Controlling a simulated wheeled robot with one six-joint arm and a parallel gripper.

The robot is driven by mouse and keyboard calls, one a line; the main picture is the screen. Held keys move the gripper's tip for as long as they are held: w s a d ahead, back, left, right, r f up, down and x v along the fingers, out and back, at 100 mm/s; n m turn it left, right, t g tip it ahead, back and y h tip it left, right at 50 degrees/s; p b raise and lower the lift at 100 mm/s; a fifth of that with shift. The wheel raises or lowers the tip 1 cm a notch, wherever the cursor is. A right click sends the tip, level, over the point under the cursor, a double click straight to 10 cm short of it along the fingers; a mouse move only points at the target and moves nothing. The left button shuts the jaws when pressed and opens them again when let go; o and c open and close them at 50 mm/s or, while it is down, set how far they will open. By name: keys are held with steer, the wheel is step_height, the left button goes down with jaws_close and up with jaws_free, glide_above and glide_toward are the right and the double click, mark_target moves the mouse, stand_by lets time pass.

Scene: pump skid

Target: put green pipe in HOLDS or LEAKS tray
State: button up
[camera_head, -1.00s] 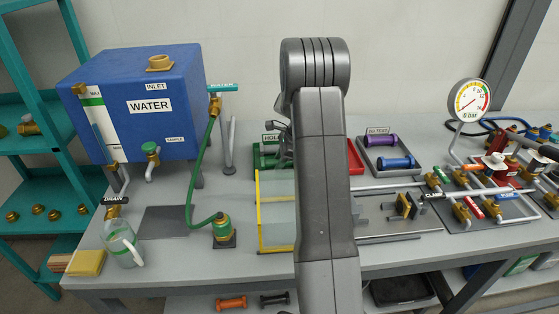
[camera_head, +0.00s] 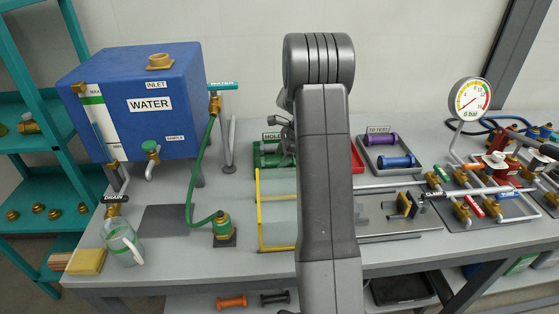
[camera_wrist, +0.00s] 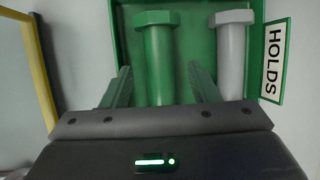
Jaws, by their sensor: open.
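The green pipe (camera_wrist: 159,60) lies in the green HOLDS tray (camera_wrist: 193,45) in the wrist view, beside a light grey pipe (camera_wrist: 231,55). My gripper (camera_wrist: 162,78) is open, with one finger on each side of the green pipe's near part and visible gaps to it. The pipe's near end is hidden behind my gripper's body. The HOLDS sign (camera_wrist: 273,60) is at the tray's right. In the head view the HOLDS tray (camera_head: 258,161) is partly behind my arm, and a red tray (camera_head: 358,157) shows just right of it.
A clear box with a yellow frame (camera_head: 260,215) stands in front of the HOLDS tray. A TO TEST tray (camera_head: 376,166) with purple (camera_head: 381,139) and blue (camera_head: 397,162) pipes is at the right. The blue water tank (camera_head: 150,105) stands at the left.

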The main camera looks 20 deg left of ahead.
steer(key=v, duration=1.2)
steer(key=shift+b, duration=0.3)
steer(key=p+x, duration=0.1)
steer(key=x, duration=1.2)
steer(key=shift+a+f, duration=0.2)
steer(key=shift+f, duration=0.15)
steer(key=shift+d+r, duration=0.1)
steer(key=shift+r, duration=0.2)
